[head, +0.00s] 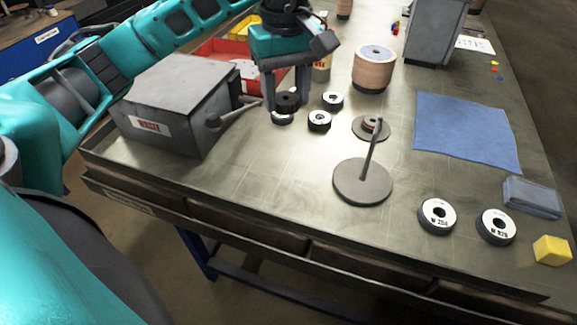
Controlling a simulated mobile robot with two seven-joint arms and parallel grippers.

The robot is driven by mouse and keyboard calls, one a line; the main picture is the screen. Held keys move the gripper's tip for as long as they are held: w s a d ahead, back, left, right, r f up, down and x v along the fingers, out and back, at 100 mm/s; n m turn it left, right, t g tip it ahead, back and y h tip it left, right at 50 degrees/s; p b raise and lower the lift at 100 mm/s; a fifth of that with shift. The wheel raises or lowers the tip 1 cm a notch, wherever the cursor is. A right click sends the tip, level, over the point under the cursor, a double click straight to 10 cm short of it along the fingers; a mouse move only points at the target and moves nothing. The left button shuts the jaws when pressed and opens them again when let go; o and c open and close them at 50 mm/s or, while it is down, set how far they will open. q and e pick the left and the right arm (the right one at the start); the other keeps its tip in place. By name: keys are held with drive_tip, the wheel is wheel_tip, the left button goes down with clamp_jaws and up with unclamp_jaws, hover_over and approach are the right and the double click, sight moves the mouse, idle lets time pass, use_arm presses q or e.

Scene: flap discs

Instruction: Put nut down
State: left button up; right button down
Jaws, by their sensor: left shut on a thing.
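My left gripper (287,102) points down over the left-middle of the bench. It is shut on a dark round nut (288,99). A black-and-white ring (282,118) shows directly beneath the nut; I cannot tell whether they touch. Two similar rings, one nearer (319,121) and one farther (333,101), lie just to the right. A round plate with an upright rod (362,185) stands bare, nearer the front. A smaller round plate with a reddish centre (369,128) lies behind it. My right gripper is not in view.
A grey box (178,100) with a side lever stands left of the gripper.

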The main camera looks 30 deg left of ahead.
use_arm(q)
drive_tip(key=b, duration=0.1)
hover_over(287, 174)
wheel_tip(287, 174, down, 12)
drive_tip(key=shift+s+r, duration=0.1)
drive_tip(key=shift+f+b, duration=0.3)
drive_tip(key=shift+f, duration=2.4)
drive_tip(key=shift+f, duration=0.1)
drive_tip(key=o, duration=0.9)
